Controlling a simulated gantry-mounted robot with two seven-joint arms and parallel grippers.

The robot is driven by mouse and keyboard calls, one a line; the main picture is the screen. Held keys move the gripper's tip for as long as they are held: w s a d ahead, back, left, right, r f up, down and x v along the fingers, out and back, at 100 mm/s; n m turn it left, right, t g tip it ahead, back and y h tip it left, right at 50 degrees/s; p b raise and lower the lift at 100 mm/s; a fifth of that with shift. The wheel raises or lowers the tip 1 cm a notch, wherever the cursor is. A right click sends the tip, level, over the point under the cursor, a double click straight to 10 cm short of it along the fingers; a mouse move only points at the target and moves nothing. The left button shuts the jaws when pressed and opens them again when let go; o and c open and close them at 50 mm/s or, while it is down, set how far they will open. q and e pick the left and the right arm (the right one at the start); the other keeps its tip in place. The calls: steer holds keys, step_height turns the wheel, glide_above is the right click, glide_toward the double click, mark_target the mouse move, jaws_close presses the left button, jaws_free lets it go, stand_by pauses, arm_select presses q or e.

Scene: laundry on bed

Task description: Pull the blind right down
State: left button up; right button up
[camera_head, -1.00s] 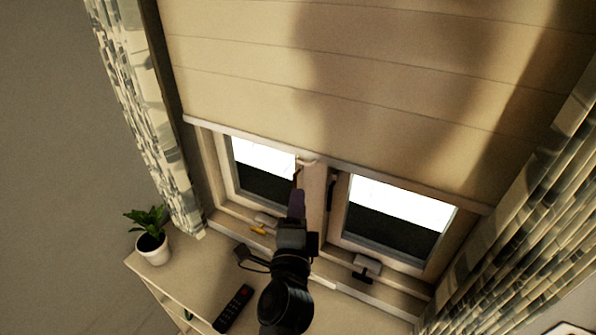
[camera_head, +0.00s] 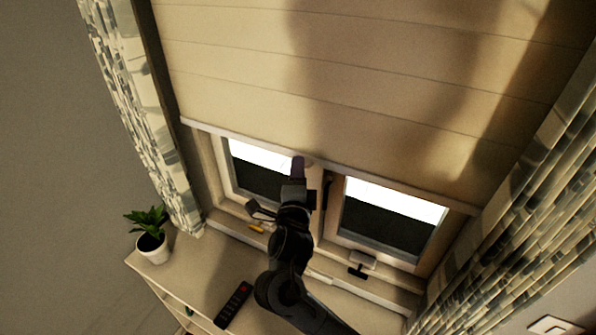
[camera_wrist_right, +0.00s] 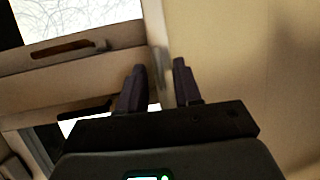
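The beige blind (camera_head: 250,60) hangs over the upper window, and its pale bottom rail (camera_head: 400,185) slopes down to the right across the head view. The lower panes show below the rail. My right gripper (camera_head: 298,163) is at the middle of the rail, by a small pale tab that it mostly covers. In the right wrist view, the two dark fingers (camera_wrist_right: 160,82) stand apart, with the rail (camera_wrist_right: 160,70) running between or just beyond them. A gap shows beside the fingers, and I cannot tell whether either finger touches the rail. My left gripper is not in view.
Patterned curtains hang on the left (camera_head: 140,110) and right (camera_head: 530,220). A potted plant (camera_head: 151,243) and a black remote (camera_head: 233,305) rest on the pale cabinet (camera_head: 195,275) below. Window handles, one (camera_head: 358,270) at the right pane, stick out near the sill.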

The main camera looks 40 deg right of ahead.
steer(key=shift+c, duration=0.2)
jaws_close()
stand_by(1.2)
